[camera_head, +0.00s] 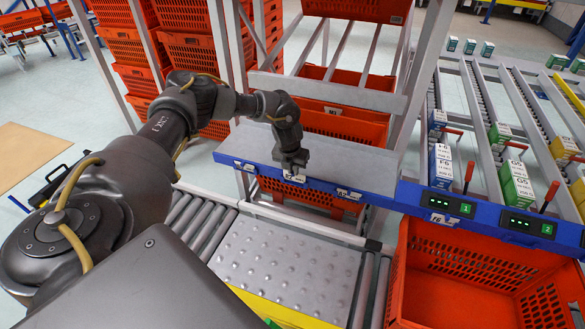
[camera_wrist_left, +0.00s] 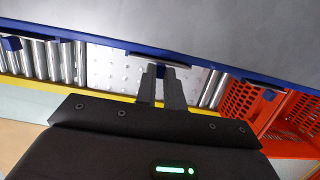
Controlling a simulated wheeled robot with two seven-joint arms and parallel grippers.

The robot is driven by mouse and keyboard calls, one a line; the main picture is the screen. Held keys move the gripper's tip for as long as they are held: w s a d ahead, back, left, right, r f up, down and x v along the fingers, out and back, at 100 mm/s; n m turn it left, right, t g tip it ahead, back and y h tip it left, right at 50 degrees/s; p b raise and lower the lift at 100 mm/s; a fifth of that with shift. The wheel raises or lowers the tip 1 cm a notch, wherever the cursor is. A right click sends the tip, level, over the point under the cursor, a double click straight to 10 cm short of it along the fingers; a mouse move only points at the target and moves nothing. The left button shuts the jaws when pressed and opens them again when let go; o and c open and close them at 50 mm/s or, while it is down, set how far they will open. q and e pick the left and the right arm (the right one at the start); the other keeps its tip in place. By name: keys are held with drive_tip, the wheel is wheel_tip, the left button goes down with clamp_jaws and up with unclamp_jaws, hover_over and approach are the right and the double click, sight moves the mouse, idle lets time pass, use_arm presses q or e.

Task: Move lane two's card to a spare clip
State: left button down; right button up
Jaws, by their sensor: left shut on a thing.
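My left gripper (camera_head: 292,163) is at the blue front rail (camera_head: 322,187) of the grey shelf in the middle. It is shut on a small white card (camera_head: 294,177) at the rail's front face; the card's lettering is too small to read surely. In the left wrist view the fingers (camera_wrist_left: 162,78) close on a small blue piece (camera_wrist_left: 160,70) at the rail edge. Whether the card sits in a clip there I cannot tell. The lane two display (camera_head: 526,223) shows a green 2; no white card is visible under it. My right gripper is not in view.
A card (camera_head: 442,219) hangs below the lane one display (camera_head: 447,203). An orange tote (camera_head: 480,262) stands below the lanes; a studded metal plate (camera_head: 290,262) lies below the shelf.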

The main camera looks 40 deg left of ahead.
use_arm(q)
drive_tip(key=shift+f, duration=0.6)
drive_tip(key=c, duration=1.4)
unclamp_jaws()
drive_tip(key=shift+c, duration=0.2)
drive_tip(key=shift+r, duration=0.1)
drive_tip(key=a+b+v, duration=0.1)
drive_tip(key=v, duration=0.9)
drive_tip(key=shift+d+r, duration=0.35)
drive_tip(key=shift+d, duration=0.1)
drive_tip(key=shift+s, duration=0.2)
